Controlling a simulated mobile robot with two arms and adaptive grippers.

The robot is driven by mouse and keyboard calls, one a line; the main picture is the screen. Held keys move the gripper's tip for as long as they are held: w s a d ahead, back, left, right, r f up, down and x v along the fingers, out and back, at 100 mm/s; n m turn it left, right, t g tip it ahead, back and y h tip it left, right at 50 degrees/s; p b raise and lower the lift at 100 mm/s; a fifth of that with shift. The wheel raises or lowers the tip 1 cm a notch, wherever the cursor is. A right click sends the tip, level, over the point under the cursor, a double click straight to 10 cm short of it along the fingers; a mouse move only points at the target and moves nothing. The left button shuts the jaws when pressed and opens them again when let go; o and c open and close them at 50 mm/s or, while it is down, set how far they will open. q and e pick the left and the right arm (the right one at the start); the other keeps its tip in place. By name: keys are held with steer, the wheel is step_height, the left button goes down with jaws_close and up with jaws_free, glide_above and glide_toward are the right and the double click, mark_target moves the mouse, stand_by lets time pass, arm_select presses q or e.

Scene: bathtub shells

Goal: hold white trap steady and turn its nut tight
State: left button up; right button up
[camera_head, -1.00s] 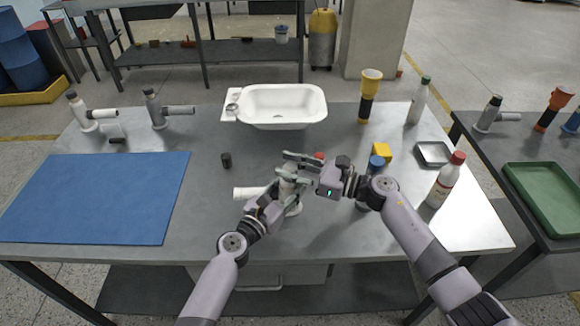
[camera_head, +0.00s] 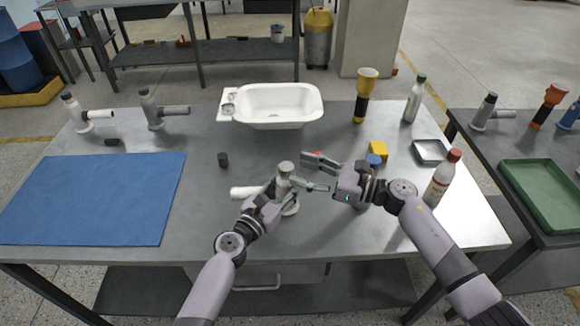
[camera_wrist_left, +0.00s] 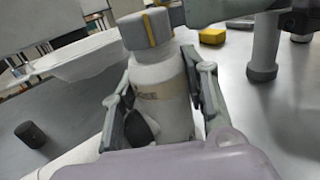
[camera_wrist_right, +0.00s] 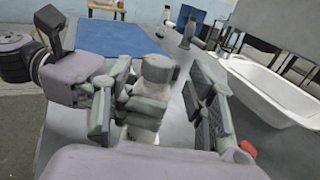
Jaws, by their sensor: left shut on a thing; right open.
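The white trap (camera_head: 290,208) stands upright on the grey table, with its side pipe (camera_head: 245,192) pointing left. Its grey nut (camera_head: 285,167) is on top; a yellow stripe shows on the nut in the left wrist view (camera_wrist_left: 148,30). My left gripper (camera_head: 278,190) is shut on the trap's body (camera_wrist_left: 160,95) below the nut. My right gripper (camera_head: 316,174) is open, just right of the nut and apart from it. In the right wrist view the nut (camera_wrist_right: 157,68) shows between the spread fingers. How far the nut is turned cannot be told.
A blue mat (camera_head: 95,198) covers the table's left side. A white basin (camera_head: 278,103) stands behind the trap. A small dark cylinder (camera_head: 223,160), a yellow block (camera_head: 378,150), a metal tray (camera_head: 430,151) and a red-capped bottle (camera_head: 441,180) stand around. Table left of the trap is mostly clear.

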steer(key=v, duration=0.7)
steer(key=shift+d, duration=0.15)
steer(key=a+m+t+h, duration=0.1)
steer(key=a, duration=0.1)
steer(key=a+m+t+h, duration=0.1)
steer(key=a+t, duration=0.1)
steer(key=a+m+t+h, duration=0.1)
steer(key=a+t, duration=0.1)
steer(key=shift+s+f, duration=0.15)
steer(key=shift+s, duration=0.1)
steer(key=m+t+h, duration=0.4)
steer(key=m+h, duration=0.2)
steer(key=h, duration=0.1)
glide_toward(290, 171)
steer(key=x, duration=1.1)
steer(key=shift+w+a, duration=0.15)
steer(key=shift+w, duration=0.25)
steer(key=shift+f, duration=0.1)
steer(key=shift+c, duration=0.3)
